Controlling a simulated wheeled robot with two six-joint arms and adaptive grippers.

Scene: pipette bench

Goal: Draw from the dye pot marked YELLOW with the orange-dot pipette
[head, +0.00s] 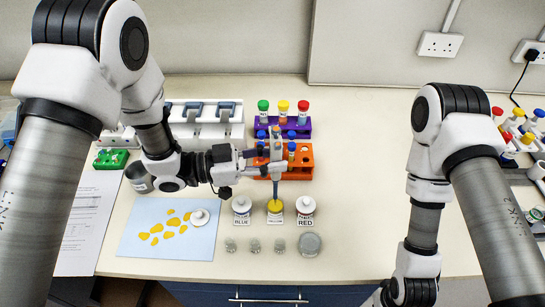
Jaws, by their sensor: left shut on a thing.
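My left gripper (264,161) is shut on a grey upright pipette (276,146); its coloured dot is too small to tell. The pipette's lower end points down at the open pot of yellow dye (275,206), in the middle of the pot row. I cannot tell how deep the tip is. The BLUE pot (241,211) stands left of it and the RED pot (305,212) right of it, both with white tops. The yellow pot's label is hard to read. My right arm runs out of the bottom edge, and its gripper fingers are not visible.
A blue sheet (135,238) with yellow patches and a white lid (200,217) lies left. Small clear cups (255,245) and a round dish (310,243) stand in front. An orange rack (301,167) and a purple rack (292,129) stand behind. The bench right of the pots is clear.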

